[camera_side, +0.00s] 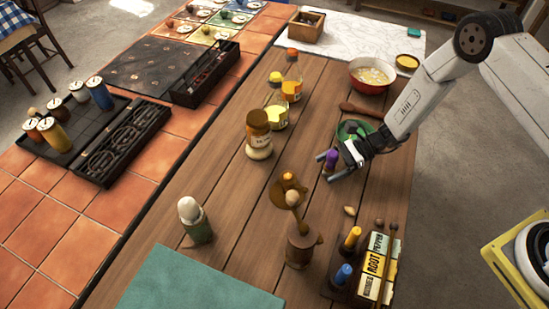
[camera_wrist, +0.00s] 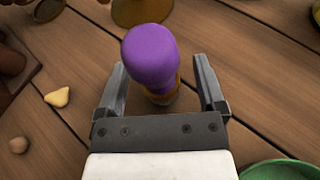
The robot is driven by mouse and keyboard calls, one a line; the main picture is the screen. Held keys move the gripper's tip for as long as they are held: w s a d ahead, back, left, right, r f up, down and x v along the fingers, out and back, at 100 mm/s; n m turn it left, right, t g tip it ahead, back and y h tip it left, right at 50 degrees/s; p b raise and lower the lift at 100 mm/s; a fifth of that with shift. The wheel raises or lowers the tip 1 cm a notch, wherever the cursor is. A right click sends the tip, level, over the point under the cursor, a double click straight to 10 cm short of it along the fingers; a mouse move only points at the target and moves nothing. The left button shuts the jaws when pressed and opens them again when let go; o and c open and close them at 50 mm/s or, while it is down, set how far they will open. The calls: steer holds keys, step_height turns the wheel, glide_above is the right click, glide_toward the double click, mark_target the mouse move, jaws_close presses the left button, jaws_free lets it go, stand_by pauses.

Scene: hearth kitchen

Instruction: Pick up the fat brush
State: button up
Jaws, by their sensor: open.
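An upright, stubby piece with a rounded purple top, which I take to be the fat brush (camera_side: 331,158), stands on the wooden table. In the wrist view the fat brush (camera_wrist: 150,57) shows its purple top and part of an orange-brown lower body. My gripper (camera_side: 327,168) is open, low over the table, with one finger on each side of it. In the wrist view my gripper (camera_wrist: 160,70) shows gaps between both fingers and the brush. The foot of the brush is partly hidden under its top.
A green bowl (camera_side: 350,126) is close behind my gripper. A brown stand (camera_side: 290,190) and a small yellowish piece (camera_side: 350,211) are near. Jars (camera_side: 259,140) stand to the left. Bare planks lie between.

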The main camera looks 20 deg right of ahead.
jaws_close()
stand_by(0.3)
steer(key=shift+r, duration=0.1)
steer(key=shift+r, duration=1.15)
steer(key=s+d+r, duration=0.3)
steer(key=s+r, duration=0.7)
steer(key=s, duration=0.3)
steer(key=shift+s+d+r, duration=0.25)
steer(key=shift+d, duration=0.15)
